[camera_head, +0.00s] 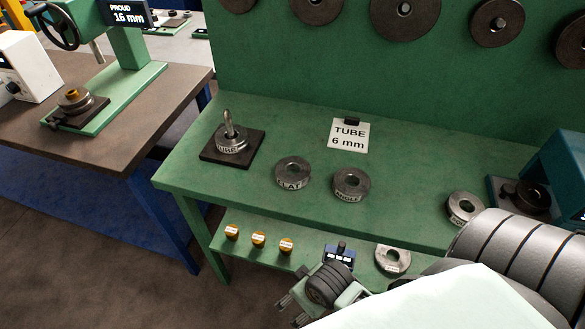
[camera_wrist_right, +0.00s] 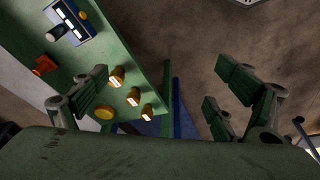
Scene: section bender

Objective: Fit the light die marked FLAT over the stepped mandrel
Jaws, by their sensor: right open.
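The light die marked FLAT (camera_head: 290,183) is a grey steel ring lying flat on the green bench, right of the stepped mandrel. The mandrel (camera_head: 228,122) is a pale upright pin on a dark square plate (camera_head: 215,155). A grey ring with partly readable lettering (camera_head: 231,146) sits around the mandrel's base. My right gripper (camera_head: 291,308) is below the bench's front edge, apart from the dies. In the right wrist view the right gripper (camera_wrist_right: 165,95) is open, with nothing between its fingers. My left gripper is not in view.
A similar ring marked ANGLE (camera_head: 350,196) lies right of the FLAT die. A card reading TUBE 6 mm (camera_head: 348,142) stands behind. Another ring (camera_head: 464,220) lies farther right. The lower shelf holds yellow-topped pieces (camera_head: 258,240), a blue device (camera_head: 339,256) and a ring (camera_head: 392,268).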

